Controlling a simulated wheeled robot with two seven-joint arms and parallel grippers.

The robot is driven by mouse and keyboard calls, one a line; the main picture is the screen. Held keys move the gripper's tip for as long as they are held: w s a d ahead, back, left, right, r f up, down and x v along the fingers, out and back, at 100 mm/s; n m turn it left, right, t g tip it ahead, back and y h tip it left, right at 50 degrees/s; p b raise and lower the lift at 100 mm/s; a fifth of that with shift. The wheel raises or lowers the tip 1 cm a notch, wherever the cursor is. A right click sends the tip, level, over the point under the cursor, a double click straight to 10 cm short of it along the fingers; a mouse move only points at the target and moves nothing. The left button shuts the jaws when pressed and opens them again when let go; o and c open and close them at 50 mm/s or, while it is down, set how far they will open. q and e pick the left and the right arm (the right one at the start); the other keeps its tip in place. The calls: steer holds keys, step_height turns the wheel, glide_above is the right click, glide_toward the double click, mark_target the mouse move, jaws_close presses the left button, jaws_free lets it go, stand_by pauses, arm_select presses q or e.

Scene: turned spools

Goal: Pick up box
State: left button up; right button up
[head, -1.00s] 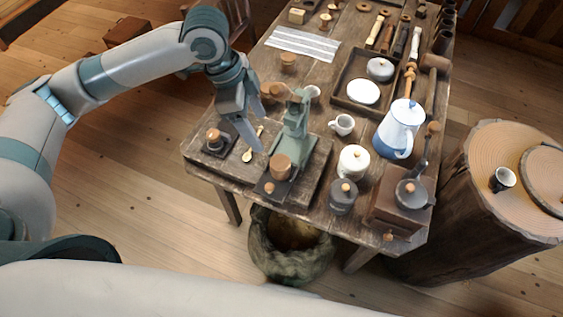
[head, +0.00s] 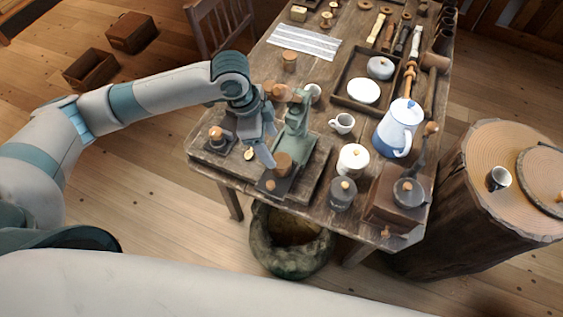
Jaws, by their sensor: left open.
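Several things could be the box. A small pale wooden block-like box (head: 298,13) sits at the far left end of the table. A closed brown box (head: 131,33) and an open brown box (head: 90,68) rest on the floor at the upper left. My left gripper (head: 262,152) is open and points down over the near left part of the table, beside the green cast press (head: 294,130). It is apart from all three boxes, and I see nothing held in it. My right gripper does not show.
The wooden table (head: 230,172) is crowded: a blue-white pot (head: 398,128), a white lidded jar (head: 353,160), a coffee grinder (head: 393,205) and a dark tray (head: 347,98). A sack (head: 290,258) stands below the front edge. A chair (head: 222,28) stands behind my left arm.

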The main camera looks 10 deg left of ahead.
mark_target(282, 160)
arm_select(q)
steer(key=shift+p+x, duration=0.4)
steer(key=shift+x, duration=1.5)
steer(key=shift+w+d+f+p, duration=0.1)
steer(key=shift+d+f+p, duration=0.3)
steer(key=shift+f+p, duration=0.25)
steer(key=p+x, duration=0.1)
steer(key=x, duration=0.2)
steer(key=shift+d+r, duration=0.1)
steer(key=shift+w+f, duration=0.1)
steer(key=shift+f, duration=0.3)
steer(key=shift+c, duration=0.4)
steer(key=c, duration=1.2)
steer(key=shift+r, duration=0.1)
